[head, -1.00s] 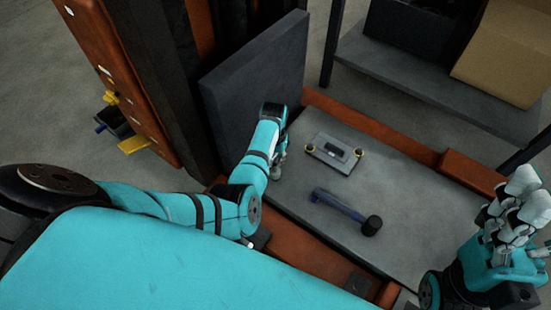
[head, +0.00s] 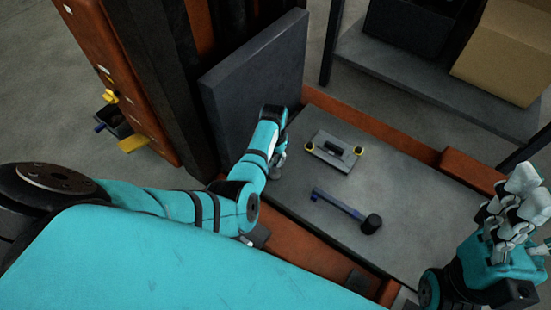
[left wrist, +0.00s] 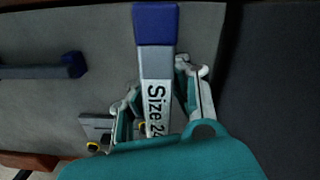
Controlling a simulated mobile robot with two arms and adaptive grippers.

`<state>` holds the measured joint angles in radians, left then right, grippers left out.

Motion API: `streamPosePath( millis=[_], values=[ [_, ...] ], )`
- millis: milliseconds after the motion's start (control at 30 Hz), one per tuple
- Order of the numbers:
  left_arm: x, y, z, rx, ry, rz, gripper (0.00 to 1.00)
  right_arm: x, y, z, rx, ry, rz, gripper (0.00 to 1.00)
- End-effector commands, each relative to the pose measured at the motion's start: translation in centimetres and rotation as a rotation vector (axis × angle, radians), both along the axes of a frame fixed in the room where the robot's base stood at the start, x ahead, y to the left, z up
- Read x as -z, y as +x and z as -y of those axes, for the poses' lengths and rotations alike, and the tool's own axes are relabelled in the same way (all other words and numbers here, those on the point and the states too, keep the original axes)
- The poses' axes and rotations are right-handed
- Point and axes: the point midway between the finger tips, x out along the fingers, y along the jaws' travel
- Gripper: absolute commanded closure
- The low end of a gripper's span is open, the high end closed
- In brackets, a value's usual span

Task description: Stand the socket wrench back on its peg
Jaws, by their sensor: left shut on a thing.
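My left gripper (head: 277,165) is low over the left end of the grey work surface (head: 420,205), beside an upright dark panel. In the left wrist view its fingers (left wrist: 165,105) are shut on a silver tool with a blue end and a "Size 24" label, which appears to be the socket wrench (left wrist: 156,65). The tool's lower part is hidden by the fingers and hand. In the head view I cannot make the held tool out. My right gripper (head: 515,205) is at the right edge, away from the tools; its jaw state is unclear. I cannot identify the peg.
A blue-handled tool with a black head (head: 372,224) lies on the work surface. Behind it is a grey plate with yellow-and-black ends (head: 333,150). The dark panel (head: 255,85) bounds the left side. A cardboard box (head: 505,50) sits on a shelf behind. The surface's right part is clear.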

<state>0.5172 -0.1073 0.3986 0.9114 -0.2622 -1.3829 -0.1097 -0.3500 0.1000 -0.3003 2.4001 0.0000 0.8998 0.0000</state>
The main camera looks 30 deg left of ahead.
Motion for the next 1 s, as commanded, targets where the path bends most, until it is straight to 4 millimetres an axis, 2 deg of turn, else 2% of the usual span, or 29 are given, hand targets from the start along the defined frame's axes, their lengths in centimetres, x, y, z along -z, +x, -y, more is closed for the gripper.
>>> streamPosePath(
  millis=[267,300,500,700,900,1000],
  values=[
    [1.14,0.09,-0.05,0.0,0.001,0.002,1.0,0.81,0.0,0.01,0.0,0.0,0.0,0.23],
    [1.12,0.1,-0.06,0.0,0.001,0.003,0.86,0.79,0.01,0.01,0.0,0.0,0.0,0.23],
    [1.06,0.07,-0.03,0.0,0.0,0.002,0.6,0.71,0.01,0.01,0.001,0.0,0.0,0.23],
    [1.16,-0.03,0.0,0.0,0.0,0.0,0.59,0.73,0.01,0.01,0.001,0.0,0.0,0.23],
    [1.14,-0.01,0.0,0.0,0.0,0.0,0.33,0.72,0.01,0.01,0.0,0.0,0.0,0.23],
    [1.12,0.0,0.0,0.0,0.0,0.0,0.33,0.71,0.0,0.01,0.0,0.0,0.0,0.23]
  ],
)
